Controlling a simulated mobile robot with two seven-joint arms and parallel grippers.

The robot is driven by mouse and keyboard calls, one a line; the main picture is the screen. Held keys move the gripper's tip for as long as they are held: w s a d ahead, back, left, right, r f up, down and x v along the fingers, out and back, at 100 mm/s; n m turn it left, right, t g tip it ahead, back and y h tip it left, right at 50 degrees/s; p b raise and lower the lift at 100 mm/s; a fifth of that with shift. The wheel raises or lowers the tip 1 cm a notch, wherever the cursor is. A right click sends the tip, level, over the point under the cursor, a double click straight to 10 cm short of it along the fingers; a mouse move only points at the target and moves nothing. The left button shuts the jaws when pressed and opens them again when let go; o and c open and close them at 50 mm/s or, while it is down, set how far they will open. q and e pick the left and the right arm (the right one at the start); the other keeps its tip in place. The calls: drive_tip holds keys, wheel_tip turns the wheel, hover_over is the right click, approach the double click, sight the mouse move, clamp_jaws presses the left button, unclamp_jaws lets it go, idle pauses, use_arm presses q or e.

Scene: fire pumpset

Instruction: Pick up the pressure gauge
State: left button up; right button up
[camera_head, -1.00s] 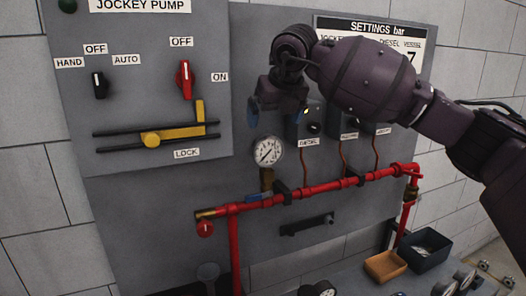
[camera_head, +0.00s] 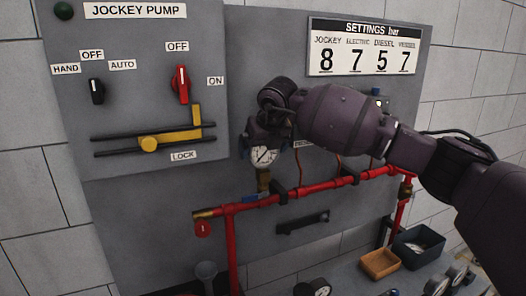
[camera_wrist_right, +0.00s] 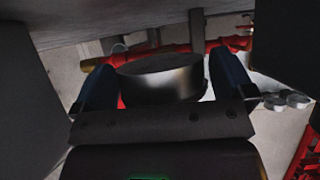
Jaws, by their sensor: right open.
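The pressure gauge (camera_head: 263,157), with a round white dial, stands upright on a brass fitting above the red pipe. My right gripper (camera_head: 266,146) is at the top of the gauge, with one blue finger just left of the dial; the gripper covers the upper part of the dial. In the right wrist view, the gauge's silver case (camera_wrist_right: 160,80) lies between the two open blue fingers of the right gripper (camera_wrist_right: 163,72). I cannot tell whether either finger touches it. My left gripper is not in view.
The red pipe (camera_head: 325,185) runs along the grey panel below the gauge, with a blue-handled valve (camera_head: 250,198) close under it. Switches and a yellow lock bar (camera_head: 170,138) are on the left panel. An orange tray (camera_head: 380,265), a dark bin (camera_head: 418,262) and other gauges (camera_head: 318,288) are below.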

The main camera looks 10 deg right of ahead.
drive_tip(key=shift+f, duration=0.1)
drive_tip(key=shift+c, duration=0.5)
drive_tip(key=c, duration=0.7)
drive_tip(key=shift+c, duration=0.6)
